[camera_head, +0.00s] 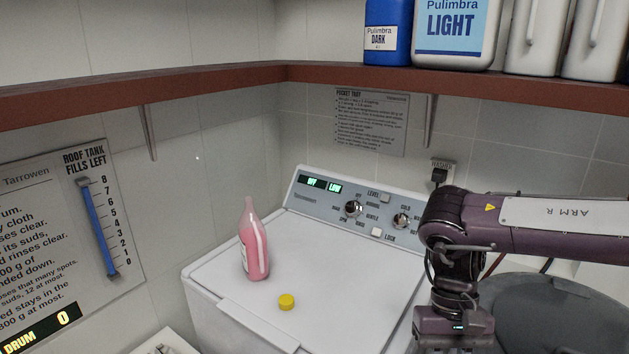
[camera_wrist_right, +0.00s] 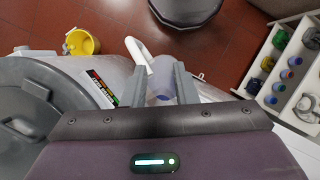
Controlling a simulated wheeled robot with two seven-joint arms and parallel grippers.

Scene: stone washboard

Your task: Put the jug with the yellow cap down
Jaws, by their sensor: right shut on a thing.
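My right gripper is at the lower right of the head view, with its fingertips below the picture edge. In the right wrist view its fingers (camera_wrist_right: 163,88) are shut on a pale, bluish, jug-like container (camera_wrist_right: 162,94), mostly hidden by the fingers and wrist. A white curved part (camera_wrist_right: 137,50) shows beside it. I cannot see a yellow cap on it. A loose yellow cap (camera_head: 286,301) lies on the white washing machine (camera_head: 340,270), in front of an upright pink bottle (camera_head: 253,245). My left gripper is not in view.
A brown shelf (camera_head: 200,78) with a blue jug (camera_head: 387,28) and several white jugs runs above. A grey round lid (camera_wrist_right: 40,110) is left of the gripper.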

